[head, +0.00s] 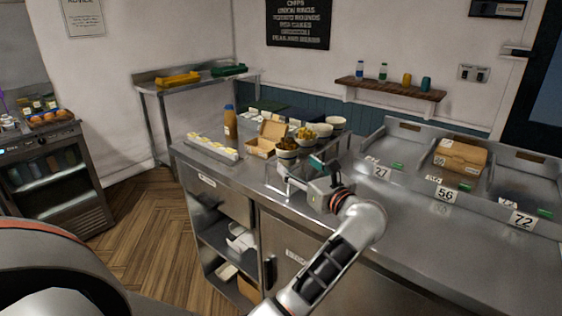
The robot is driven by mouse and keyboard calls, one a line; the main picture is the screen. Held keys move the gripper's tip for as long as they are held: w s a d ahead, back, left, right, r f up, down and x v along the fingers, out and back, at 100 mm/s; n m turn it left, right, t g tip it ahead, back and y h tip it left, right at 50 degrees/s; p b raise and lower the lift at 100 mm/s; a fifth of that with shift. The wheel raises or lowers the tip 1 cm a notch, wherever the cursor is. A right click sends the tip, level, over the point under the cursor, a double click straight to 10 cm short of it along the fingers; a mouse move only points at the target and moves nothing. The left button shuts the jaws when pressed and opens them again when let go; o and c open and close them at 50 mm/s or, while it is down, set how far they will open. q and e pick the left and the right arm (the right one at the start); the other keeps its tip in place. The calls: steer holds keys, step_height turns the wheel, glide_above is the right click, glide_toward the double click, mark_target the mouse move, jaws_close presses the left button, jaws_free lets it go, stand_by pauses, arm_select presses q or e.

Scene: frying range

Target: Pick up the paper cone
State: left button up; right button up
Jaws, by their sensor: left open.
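My left gripper (283,176) is open above the front part of the steel counter (385,232), just in front of a group of pale cups. No food is visible between its fingers. I cannot pick out a paper cone for certain. White shapes (240,238) lie on the open shelf under the counter, too small to identify. The pale cups hold food, and the nearest cup (287,153) stands just behind the gripper. My right gripper is not in view.
An open cardboard box (266,139) and an orange-brown bottle (230,123) stand left of the cups. Numbered bays fill the counter's right side, one holding a brown carton (460,156). A side table (190,83) stands at the back left. Wood floor is clear at left.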

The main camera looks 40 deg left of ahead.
mark_target(292, 159)
arm_select(q)
steer(key=shift+w+a, duration=0.3)
steer(key=shift+a, duration=0.25)
steer(key=shift+x, duration=0.8)
steer(key=p+x, duration=0.1)
steer(key=x, duration=0.3)
steer(key=shift+w+r, duration=0.1)
steer(key=shift+w, duration=0.1)
steer(key=shift+w+a, duration=0.2)
steer(key=shift+a, duration=0.2)
jaws_close()
